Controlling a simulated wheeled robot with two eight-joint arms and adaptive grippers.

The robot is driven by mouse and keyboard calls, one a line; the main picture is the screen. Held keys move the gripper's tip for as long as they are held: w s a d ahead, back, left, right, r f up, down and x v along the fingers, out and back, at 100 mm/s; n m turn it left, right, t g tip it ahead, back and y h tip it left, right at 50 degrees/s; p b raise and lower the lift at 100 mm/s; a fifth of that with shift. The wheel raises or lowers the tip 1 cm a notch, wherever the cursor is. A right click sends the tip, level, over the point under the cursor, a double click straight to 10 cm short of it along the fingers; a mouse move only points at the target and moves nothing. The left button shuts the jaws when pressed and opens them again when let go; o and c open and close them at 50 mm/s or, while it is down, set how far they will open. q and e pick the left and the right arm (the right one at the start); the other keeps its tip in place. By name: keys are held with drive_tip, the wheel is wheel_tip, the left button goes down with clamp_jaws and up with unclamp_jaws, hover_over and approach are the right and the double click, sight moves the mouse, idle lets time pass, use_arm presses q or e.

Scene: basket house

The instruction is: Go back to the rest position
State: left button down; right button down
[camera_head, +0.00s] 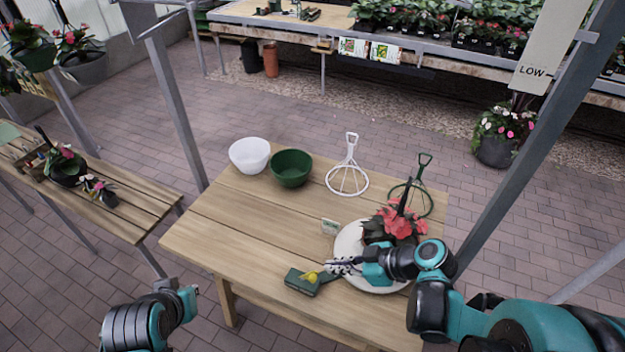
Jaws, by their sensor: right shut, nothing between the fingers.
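My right gripper (341,266) is shut and empty. It reaches in from the right, low over the near side of the wooden table (225,225), in front of a white round plate (348,243). A potted plant with red flowers (397,222) stands on the plate, its lower part hidden by my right arm. A green block-like item with a yellow part (306,281) lies just left of the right gripper; I cannot tell if they touch. My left gripper (180,290) is at the lower left, off the table; its fingers do not show clearly.
A white bowl (249,155), a green bowl (291,168), a white wire hanger stand (347,172) and a green one (421,180) stand along the table's far side. Metal posts rise left and right. The table's left part is clear.

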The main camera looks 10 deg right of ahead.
drive_tip(key=shift+s+d+r+m+t+h+b, duration=0.2)
drive_tip(key=shift+s+d+r+m+h+b, duration=0.3)
drive_tip(key=shift+m+h, duration=1.15)
drive_tip(key=shift+s+d+r+m+t+h+b, duration=0.2)
drive_tip(key=shift+s+d+r+m+h+b, duration=0.3)
drive_tip(key=shift+m+h, duration=1.15)
drive_tip(key=shift+s+d+r+m+t+h+b, duration=0.2)
drive_tip(key=shift+s+d+r+m+h+b, duration=0.5)
drive_tip(key=shift+m, duration=1.6)
drive_tip(key=shift+w+a+f, duration=0.15)
drive_tip(key=shift+w+f, duration=0.1)
